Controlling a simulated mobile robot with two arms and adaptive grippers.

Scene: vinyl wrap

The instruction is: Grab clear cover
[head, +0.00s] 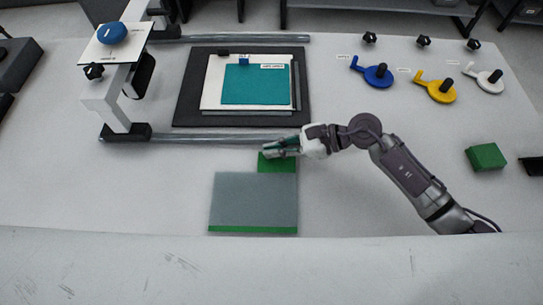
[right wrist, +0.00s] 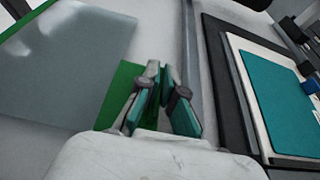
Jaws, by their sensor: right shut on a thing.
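The clear cover (head: 254,197) is a greyish see-through sheet with a green strip along its near edge. It lies on the table at the lower middle of the head view and at the upper left of the right wrist view (right wrist: 65,55). A green tab (head: 277,164) sticks out at its far right corner. My right gripper (head: 268,152) is at this tab, its fingers shut on it; the fingers partly hide the grip. In the right wrist view the tab (right wrist: 118,95) shows beside the fingers (right wrist: 161,72). My left gripper is not in view.
A black board (head: 188,102) with a white sheet and teal panel (head: 256,84) lies behind, between two rails (head: 200,138). A gantry (head: 115,100) stands at left. Blue, yellow and white handled parts (head: 438,92) and a green block (head: 486,157) lie at right.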

